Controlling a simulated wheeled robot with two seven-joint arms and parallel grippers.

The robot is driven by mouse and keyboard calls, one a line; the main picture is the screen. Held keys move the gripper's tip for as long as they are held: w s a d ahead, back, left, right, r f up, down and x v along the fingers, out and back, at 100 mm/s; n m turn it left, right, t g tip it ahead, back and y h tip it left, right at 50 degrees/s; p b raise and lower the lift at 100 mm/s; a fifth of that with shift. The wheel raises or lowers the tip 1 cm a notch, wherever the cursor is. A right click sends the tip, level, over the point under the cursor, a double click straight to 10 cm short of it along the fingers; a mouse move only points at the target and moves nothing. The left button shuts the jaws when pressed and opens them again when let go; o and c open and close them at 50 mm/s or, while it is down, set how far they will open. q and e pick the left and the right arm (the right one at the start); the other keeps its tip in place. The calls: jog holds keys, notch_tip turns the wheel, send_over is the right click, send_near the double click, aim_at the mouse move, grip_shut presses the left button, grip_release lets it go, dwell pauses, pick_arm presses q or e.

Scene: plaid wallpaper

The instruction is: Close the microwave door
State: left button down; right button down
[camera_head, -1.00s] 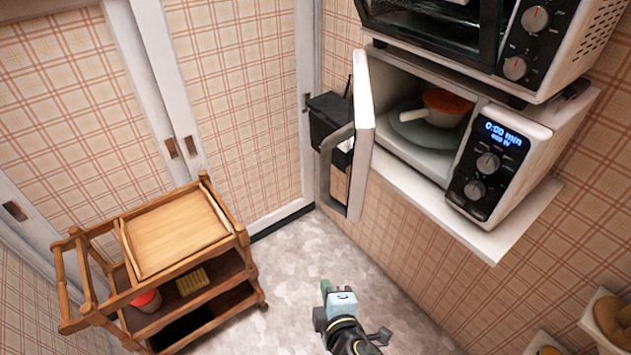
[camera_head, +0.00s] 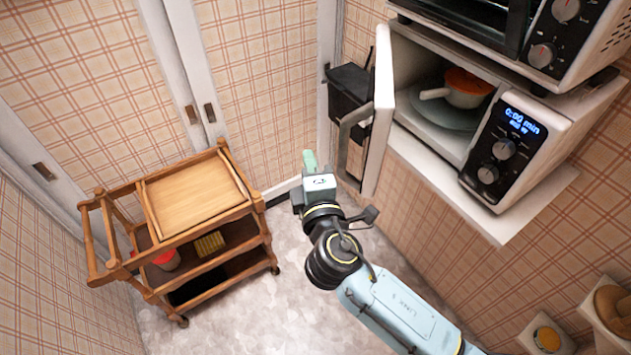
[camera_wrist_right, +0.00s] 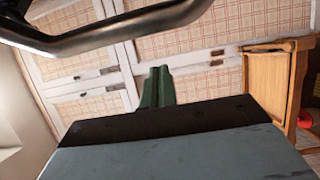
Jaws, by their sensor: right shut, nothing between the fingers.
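The white microwave (camera_head: 540,150) sits on a white wall shelf, its display lit. Its door (camera_head: 382,110) stands wide open, swung out to the left, with a curved metal handle (camera_head: 346,135) on its outer face. Inside is a turntable (camera_head: 440,112) with an orange-topped pan (camera_head: 465,84). My right gripper (camera_head: 309,160) is shut and empty, left of and below the door handle, apart from it in the picture. In the wrist view its green fingers (camera_wrist_right: 156,88) show together, with the grey handle bar (camera_wrist_right: 110,35) crossing above. My left gripper is not in view.
A toaster oven (camera_head: 500,30) stands on top of the microwave. A black box (camera_head: 348,95) hangs on the wall behind the door. A wooden trolley (camera_head: 190,215) stands at the left. Bare floor lies between trolley and shelf.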

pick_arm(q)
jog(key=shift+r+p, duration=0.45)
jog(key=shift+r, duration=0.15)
pick_arm(e)
jog(key=d, duration=0.4)
jog(key=shift+s, duration=0.3)
